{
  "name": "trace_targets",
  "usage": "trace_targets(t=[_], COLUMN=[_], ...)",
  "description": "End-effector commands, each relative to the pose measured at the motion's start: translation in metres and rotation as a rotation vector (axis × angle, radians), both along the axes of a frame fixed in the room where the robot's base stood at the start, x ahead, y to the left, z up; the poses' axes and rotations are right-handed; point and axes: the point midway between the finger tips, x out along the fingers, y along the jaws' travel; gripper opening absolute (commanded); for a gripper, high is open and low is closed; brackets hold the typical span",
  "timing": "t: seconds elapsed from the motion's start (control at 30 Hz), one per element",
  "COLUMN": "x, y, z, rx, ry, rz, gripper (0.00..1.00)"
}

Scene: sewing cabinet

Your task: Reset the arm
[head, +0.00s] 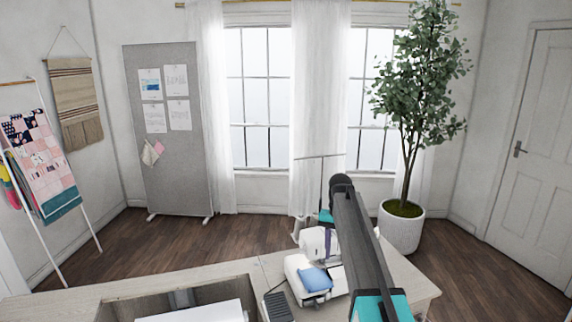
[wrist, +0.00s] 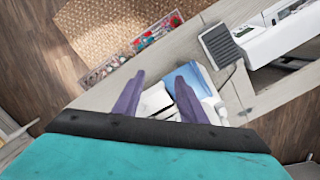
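My gripper (wrist: 163,72) has two purple fingers, which stand well apart in the wrist view with nothing held between their tips. It is over the cabinet top (wrist: 125,80), above white items and a folded blue cloth (wrist: 202,78). In the head view my arm reaches from the lower right over the cabinet's right part. There the arm hides most of the gripper. The blue cloth (head: 315,279) lies on a white object (head: 298,266) beside the arm.
A dark grey ribbed pad (head: 278,307) lies on the cabinet. A white machine (wrist: 285,35) sits in its recess. Shallow trays of colourful bits (wrist: 155,32) and a woven mat (wrist: 110,25) show beyond. A potted tree (head: 401,228) stands behind right; a grey board (head: 168,125) stands behind left.

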Motion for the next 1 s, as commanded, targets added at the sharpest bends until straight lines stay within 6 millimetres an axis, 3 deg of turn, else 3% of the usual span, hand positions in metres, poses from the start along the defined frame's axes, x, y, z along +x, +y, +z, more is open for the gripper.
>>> trace_targets(t=[0.03,0.1,0.4,0.77,1.0], x=[-0.008,-0.017,-0.07,-0.148,-0.209], y=[0.0,0.001,0.001,0.002,0.003], z=[-0.025,-0.053,-0.167,-0.29,-0.362], rx=[0.0,0.0,0.001,0.005,0.012], ry=[0.023,0.053,0.172,0.286,0.352], rz=[0.0,0.001,0.002,0.017,0.039], gripper=[0.38,0.38,0.38,0.38,0.38])
